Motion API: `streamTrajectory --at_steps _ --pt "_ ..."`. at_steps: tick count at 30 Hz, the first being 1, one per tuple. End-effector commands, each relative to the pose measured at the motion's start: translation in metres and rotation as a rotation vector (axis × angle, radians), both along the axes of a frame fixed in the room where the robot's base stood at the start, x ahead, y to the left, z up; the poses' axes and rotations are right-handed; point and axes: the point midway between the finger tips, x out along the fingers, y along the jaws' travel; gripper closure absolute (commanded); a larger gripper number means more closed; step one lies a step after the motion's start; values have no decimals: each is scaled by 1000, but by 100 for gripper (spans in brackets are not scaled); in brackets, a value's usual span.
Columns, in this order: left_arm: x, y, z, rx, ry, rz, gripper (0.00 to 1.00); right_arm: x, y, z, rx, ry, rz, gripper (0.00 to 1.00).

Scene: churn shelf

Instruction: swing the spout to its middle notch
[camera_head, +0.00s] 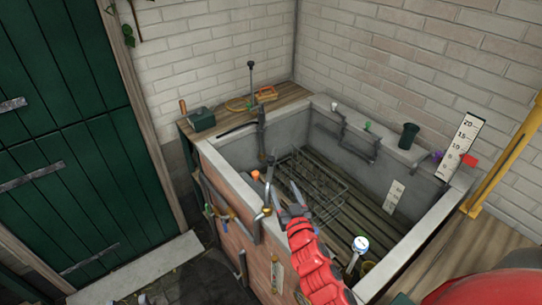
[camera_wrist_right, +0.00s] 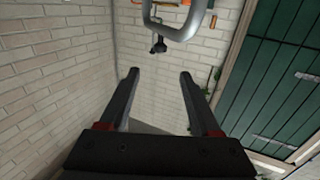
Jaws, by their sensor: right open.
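My right gripper (camera_head: 282,186) reaches in over the near left part of the stone trough (camera_head: 225,172). Its two grey fingers are apart with nothing between them; they also show in the right wrist view (camera_wrist_right: 159,74). A dark upright pipe with a side arm (camera_head: 262,130) stands at the trough's back left edge; it may be the spout, but its notches are too small to make out. In the wrist view a thick grey bent tube (camera_wrist_right: 178,32) with a dark knob below it lies beyond the fingertips, apart from them. My left gripper is not in view.
A wire rack (camera_head: 318,185) lies on the slatted trough floor. A dark cup (camera_head: 408,136) and a white scale board (camera_head: 462,142) stand on the far right rim. A wooden shelf (camera_head: 290,95) with small items is at the back. A green door (camera_head: 65,140) is at left.

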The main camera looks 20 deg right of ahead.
Motion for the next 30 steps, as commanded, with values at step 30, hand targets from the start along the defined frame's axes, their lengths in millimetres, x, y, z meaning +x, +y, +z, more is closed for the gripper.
streamTrajectory --at_steps 30 --pt "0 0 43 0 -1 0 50 141 -6 3 1 -5 2 36"
